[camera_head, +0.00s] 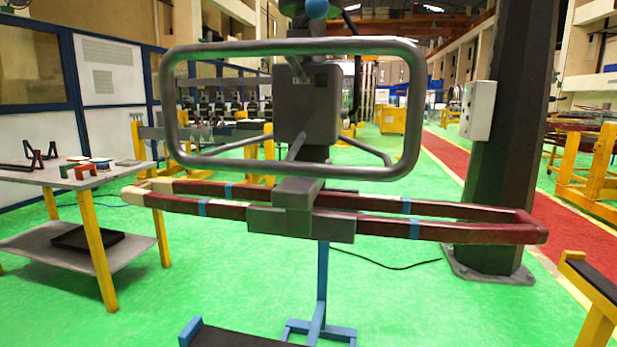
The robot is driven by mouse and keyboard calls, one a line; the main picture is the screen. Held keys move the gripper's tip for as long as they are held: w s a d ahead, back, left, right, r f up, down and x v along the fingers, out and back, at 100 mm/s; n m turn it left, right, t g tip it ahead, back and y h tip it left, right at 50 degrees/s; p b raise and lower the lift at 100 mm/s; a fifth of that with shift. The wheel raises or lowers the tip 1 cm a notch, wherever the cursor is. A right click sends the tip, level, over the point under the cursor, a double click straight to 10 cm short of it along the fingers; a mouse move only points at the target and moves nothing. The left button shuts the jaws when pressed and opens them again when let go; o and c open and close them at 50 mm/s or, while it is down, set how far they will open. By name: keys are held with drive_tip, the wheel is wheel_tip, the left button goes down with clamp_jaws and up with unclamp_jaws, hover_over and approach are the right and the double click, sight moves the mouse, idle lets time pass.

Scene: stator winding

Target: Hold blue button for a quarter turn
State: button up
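A round blue knob (317,8) shows at the top edge, above the grey box of a winding fixture (305,105); it is the only button-like blue thing I see, and I cannot tell if it is the button. A large grey tube frame (290,45) surrounds the box. Below it, a long dark red coil loop (385,228) with blue tape bands lies level, held at its middle by a grey clamp (300,222). No fingers of my gripper show, and nothing visible touches the knob.
A work table (60,176) with small parts stands at left. A dark pillar (510,130) with a white box (479,110) stands at right. A blue stand (321,290) is under the fixture. Yellow trestles (598,165) are at far right. Green floor is open between.

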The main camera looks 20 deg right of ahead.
clamp_jaws()
idle(1.6)
